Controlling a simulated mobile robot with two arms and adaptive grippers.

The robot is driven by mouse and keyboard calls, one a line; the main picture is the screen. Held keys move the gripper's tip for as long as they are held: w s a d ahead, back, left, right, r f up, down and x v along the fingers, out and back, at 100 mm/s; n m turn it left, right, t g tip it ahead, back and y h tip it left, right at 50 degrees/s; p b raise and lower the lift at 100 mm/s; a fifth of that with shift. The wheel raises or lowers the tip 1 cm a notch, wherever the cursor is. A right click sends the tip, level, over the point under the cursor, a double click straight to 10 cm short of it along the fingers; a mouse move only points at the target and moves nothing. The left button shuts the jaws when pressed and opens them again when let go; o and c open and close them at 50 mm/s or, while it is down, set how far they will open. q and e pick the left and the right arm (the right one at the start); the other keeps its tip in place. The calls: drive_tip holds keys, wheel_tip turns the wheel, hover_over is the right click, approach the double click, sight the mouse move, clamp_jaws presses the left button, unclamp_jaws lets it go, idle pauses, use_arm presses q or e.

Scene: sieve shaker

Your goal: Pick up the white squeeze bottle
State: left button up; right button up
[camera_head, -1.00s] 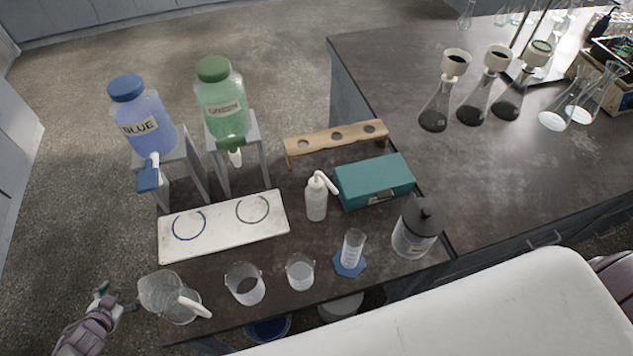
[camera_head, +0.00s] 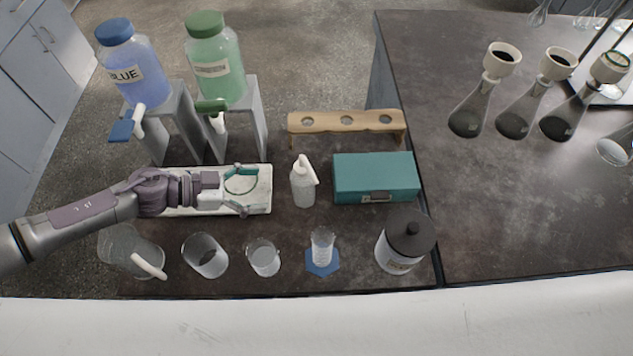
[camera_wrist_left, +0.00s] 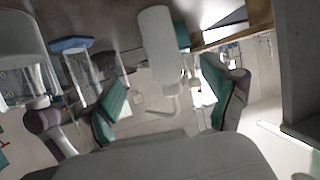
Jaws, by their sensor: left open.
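The white squeeze bottle (camera_head: 303,188) stands upright on the dark bench, left of the teal box, with its spout bent to the right. My left gripper (camera_head: 243,192) is open and empty above the white plate, left of the bottle, with its fingers pointing at it. A gap separates the fingertips from the bottle in the head view. In the left wrist view the bottle (camera_wrist_left: 158,42) shows ahead, between the two green-padded fingers (camera_wrist_left: 165,78). My right gripper is not in view.
The teal box (camera_head: 375,178) is close on the bottle's right, and a wooden rack (camera_head: 346,122) is behind. Beakers (camera_head: 205,256), a cylinder on a blue base (camera_head: 322,262) and a dark-lidded jar (camera_head: 398,254) stand in front. The white plate (camera_head: 262,199) lies left.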

sight(304, 186)
use_arm(q)
drive_tip(key=x, duration=0.5)
drive_tip(key=shift+w+d+f+p, duration=0.1)
drive_tip(key=shift+w+d+p, duration=0.1)
drive_tip(key=shift+p, duration=0.1)
drive_tip(key=shift+w+d+f, duration=0.15)
drive_tip(key=shift+d+f, duration=0.05)
drive_tip(key=shift+d, duration=0.35)
drive_tip(key=p+x, duration=0.1)
drive_tip(key=x, duration=0.4)
drive_tip(key=shift+a+r, duration=0.1)
drive_tip(key=shift+c, duration=0.6)
drive_tip(key=c, duration=0.6)
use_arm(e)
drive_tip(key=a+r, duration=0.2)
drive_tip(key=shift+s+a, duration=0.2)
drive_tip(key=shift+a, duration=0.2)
